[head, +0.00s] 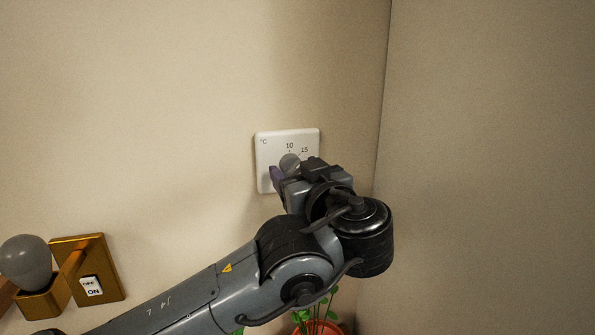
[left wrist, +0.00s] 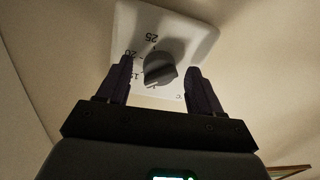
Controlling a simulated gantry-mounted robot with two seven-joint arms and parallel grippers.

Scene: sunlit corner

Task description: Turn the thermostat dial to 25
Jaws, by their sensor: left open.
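The thermostat is a white square plate (head: 264,150) on the wall, with a °C mark and the numbers 10 and 15 showing in the head view. Its grey round dial (head: 289,161) is partly covered by my left gripper (head: 290,170). In the left wrist view the plate (left wrist: 190,35) appears upside down, with 25 at the top and 20 to the left. There the dial (left wrist: 160,68) shows between the two dark fingers of my left gripper (left wrist: 160,72), which are open with gaps on both sides. My right gripper is not in view.
A brass plate (head: 111,270) with an OFF/ON switch (head: 91,286) and a grey bulb (head: 25,262) are at the lower left. A potted plant (head: 318,325) stands below my arm. The wall corner is just right of the thermostat.

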